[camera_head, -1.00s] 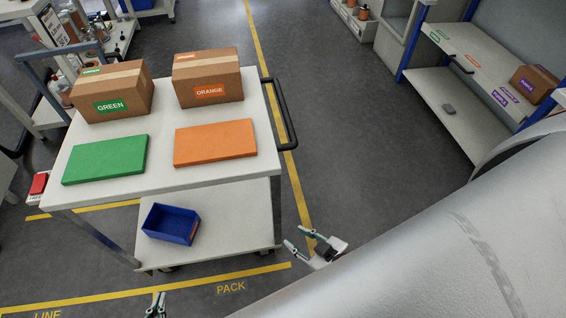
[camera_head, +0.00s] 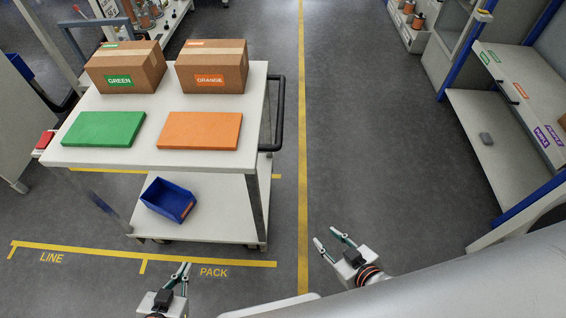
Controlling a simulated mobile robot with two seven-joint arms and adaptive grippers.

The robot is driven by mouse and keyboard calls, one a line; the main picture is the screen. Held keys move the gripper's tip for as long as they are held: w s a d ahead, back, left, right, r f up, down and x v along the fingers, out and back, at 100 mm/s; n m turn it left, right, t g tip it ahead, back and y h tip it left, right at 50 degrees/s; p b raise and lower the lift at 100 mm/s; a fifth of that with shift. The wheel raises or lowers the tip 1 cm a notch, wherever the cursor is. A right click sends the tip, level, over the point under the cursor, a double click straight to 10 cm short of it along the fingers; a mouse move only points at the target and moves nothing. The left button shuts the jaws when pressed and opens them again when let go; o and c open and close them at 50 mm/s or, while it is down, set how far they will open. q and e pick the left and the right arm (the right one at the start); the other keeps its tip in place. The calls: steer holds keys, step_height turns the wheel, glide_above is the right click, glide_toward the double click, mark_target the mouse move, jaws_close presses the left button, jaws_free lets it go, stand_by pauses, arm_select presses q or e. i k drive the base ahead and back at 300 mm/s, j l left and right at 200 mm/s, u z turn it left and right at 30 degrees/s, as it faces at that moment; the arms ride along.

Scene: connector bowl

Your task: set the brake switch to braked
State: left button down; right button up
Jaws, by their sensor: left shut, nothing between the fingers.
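The brake switch (camera_head: 45,141) is a small red piece over a white plate at the left end of the white cart (camera_head: 100,158), just below its top. Its exact setting is too small to tell. My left gripper (camera_head: 183,267) is shut and empty, in front of the cart near the floor lettering, well to the right of the switch and apart from it. My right gripper (camera_head: 326,236) is open and empty, over the floor to the right of the cart.
The cart carries a green-labelled box (camera_head: 126,69), an orange-labelled box (camera_head: 212,68), a green panel (camera_head: 103,129) and an orange panel (camera_head: 199,131). A blue bin (camera_head: 167,200) sits on its lower shelf. A workbench (camera_head: 480,135) stands right. Floor between is clear.

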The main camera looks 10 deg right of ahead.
mark_target(47, 137)
steer(key=l, duration=0.55)
steer(key=u, duration=1.4)
steer(key=k+j, duration=0.05)
